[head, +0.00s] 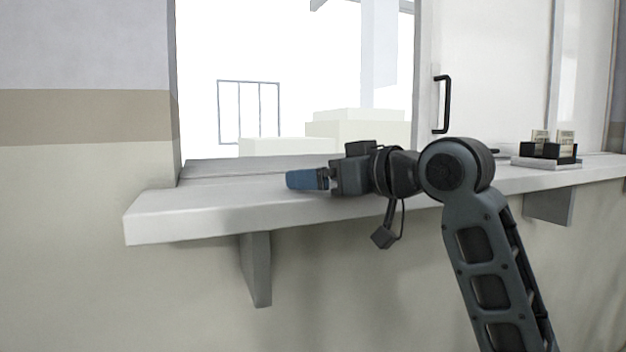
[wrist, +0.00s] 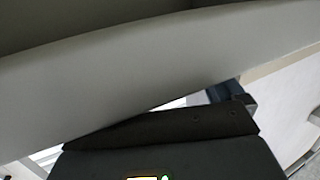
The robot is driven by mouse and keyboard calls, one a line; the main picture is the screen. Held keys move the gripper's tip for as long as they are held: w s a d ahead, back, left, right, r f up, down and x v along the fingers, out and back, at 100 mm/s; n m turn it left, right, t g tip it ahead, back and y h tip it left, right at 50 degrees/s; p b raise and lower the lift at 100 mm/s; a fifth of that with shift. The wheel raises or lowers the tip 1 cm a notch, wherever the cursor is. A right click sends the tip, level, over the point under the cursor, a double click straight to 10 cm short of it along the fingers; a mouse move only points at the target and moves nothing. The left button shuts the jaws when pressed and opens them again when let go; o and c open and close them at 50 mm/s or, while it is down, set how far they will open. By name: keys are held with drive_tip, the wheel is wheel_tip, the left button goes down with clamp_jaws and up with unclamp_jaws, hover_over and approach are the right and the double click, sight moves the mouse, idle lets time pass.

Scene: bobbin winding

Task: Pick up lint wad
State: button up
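My gripper (head: 308,179) is in the head view, just above the left part of a white ledge, pointing left. Its end shows as a blue block seen side-on, and I cannot make out a gap between fingers. I cannot tell whether the blue is the fingers or something between them. No lint wad can be made out in either view. The wrist view is mostly filled by a smooth grey surface (wrist: 130,75) and a dark housing, with a small dark blue part (wrist: 226,90) behind it.
The white ledge (head: 170,215) runs along the wall below a window opening, held by brackets (head: 256,270). At its right end a black holder (head: 548,152) with cards stands on a pale base. A black door handle (head: 442,104) is behind my arm. The ledge's left end looks clear.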

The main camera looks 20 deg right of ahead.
drive_tip(key=c, duration=1)
drive_tip(key=shift+c, duration=0.2)
drive_tip(key=shift+r, duration=0.15)
